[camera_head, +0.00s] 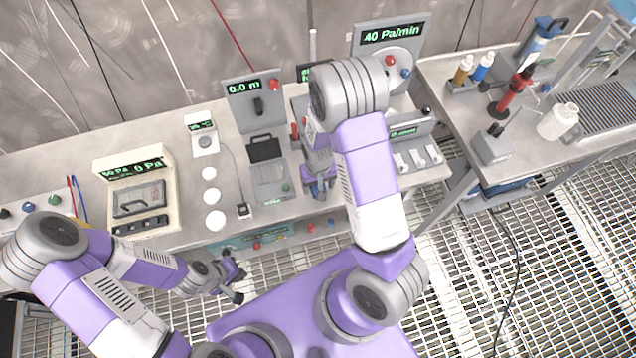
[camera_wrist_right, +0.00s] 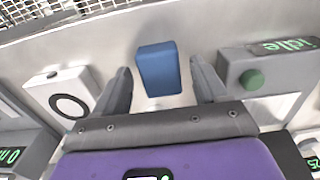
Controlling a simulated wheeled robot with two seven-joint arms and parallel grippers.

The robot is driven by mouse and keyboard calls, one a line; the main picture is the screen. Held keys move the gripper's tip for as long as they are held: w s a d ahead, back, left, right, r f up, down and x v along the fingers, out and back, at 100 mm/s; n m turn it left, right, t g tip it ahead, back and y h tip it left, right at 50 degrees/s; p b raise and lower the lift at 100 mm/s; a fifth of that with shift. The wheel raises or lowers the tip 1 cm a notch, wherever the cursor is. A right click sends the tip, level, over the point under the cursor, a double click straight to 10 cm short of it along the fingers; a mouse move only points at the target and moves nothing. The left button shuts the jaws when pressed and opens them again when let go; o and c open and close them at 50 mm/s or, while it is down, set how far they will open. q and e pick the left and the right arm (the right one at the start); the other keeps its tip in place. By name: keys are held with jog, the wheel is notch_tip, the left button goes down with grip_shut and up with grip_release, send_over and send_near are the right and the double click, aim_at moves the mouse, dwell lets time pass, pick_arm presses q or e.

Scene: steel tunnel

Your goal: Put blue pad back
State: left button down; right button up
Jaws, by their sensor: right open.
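The blue pad (camera_wrist_right: 157,70) is a small blue block in the right wrist view. It stands at the edge of the bench between the two fingers of my right gripper (camera_wrist_right: 160,88). The fingers are open, with a gap on each side of the pad. In the head view my right gripper (camera_head: 318,187) points down over the bench front, and my own arm hides part of the area. My left gripper (camera_head: 236,279) is low in front of the bench, away from the pad; its finger gap is too small to judge.
In the wrist view a white box with a black ring (camera_wrist_right: 66,99) is left of my fingers, and a grey box with a green button (camera_wrist_right: 255,78) is close on the right. In the head view, white discs (camera_head: 211,195) lie left on the bench. Grating floor lies in front.

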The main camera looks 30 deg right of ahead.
pick_arm(q)
notch_tip(320, 180, up, 3)
jog(key=p, duration=0.2)
jog(key=shift+f+p, duration=0.1)
jog(key=shift+p, duration=0.2)
pick_arm(e)
notch_tip(320, 180, up, 12)
pick_arm(q)
jog(key=shift+s, duration=0.1)
pick_arm(e)
jog(key=shift+s, duration=0.1)
